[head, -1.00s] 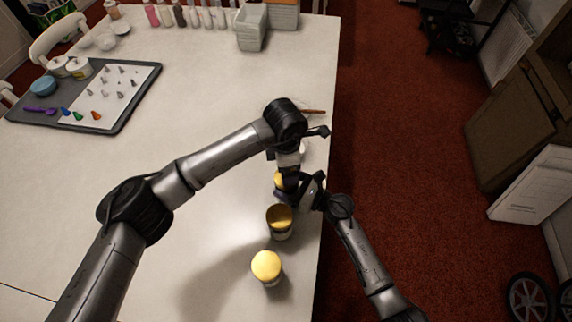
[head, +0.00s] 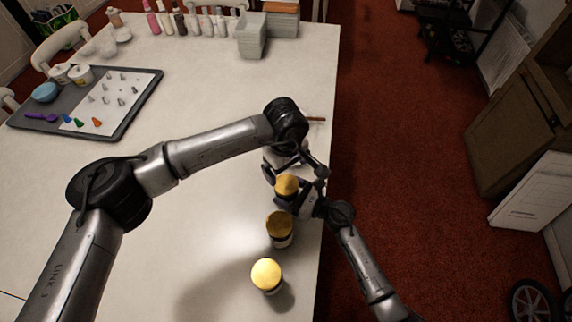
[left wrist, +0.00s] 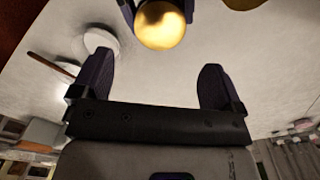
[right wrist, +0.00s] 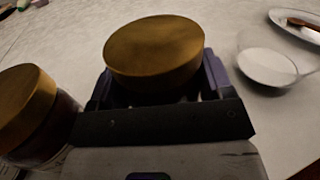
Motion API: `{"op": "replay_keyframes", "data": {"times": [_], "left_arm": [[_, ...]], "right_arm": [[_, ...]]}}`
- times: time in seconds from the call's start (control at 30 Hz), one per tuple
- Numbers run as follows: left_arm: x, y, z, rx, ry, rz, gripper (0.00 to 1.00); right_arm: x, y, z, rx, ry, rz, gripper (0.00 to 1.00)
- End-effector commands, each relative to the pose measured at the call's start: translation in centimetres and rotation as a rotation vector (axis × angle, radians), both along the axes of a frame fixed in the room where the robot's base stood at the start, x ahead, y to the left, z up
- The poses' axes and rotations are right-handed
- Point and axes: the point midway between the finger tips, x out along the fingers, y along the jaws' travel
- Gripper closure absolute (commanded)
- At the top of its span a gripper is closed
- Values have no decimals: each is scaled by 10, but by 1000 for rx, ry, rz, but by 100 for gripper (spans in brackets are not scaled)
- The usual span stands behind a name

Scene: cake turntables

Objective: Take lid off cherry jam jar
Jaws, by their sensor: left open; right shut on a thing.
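A jam jar with a gold lid (head: 286,186) stands near the table's right edge; its label cannot be read. My right gripper (right wrist: 160,88) is shut around this jar below the lid, which shows large in the right wrist view (right wrist: 155,48). The lid is on the jar. My left gripper (left wrist: 157,72) is open and empty, just behind the jar in the head view. In the left wrist view the gold lid (left wrist: 160,25) lies beyond the open fingertips, with my right gripper's fingers beside it.
Two more gold-lidded jars, one close by (head: 280,230) and one nearer the front (head: 267,276), stand in a row. A clear bowl (right wrist: 265,66) and a plate with a brush (right wrist: 300,22) lie beyond. A grey tray (head: 140,110) is far left. The table's middle is clear.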

Motion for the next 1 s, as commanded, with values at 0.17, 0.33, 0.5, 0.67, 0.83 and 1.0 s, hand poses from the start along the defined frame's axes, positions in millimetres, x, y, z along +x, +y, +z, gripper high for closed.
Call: {"op": "replay_keyframes", "data": {"times": [0.17,0.33,0.5,0.67,0.83,1.0], "left_arm": [[0,0,-8,1,1,-53,7],[-1,0,-29,0,2,-59,7],[0,0,-52,0,2,-58,7],[1,0,-69,1,1,-57,7],[1,0,-78,0,0,-57,7],[1,0,-81,0,0,-57,7]], "right_arm": [[-1,-2,-6,-10,4,-3,93],[-1,-2,-6,-10,4,-3,93],[-1,-2,-6,-10,4,-3,93],[-1,-2,-6,-10,4,-3,93],[-1,-2,-6,-10,4,-3,93],[-1,-2,-6,-10,4,-3,93]]}}
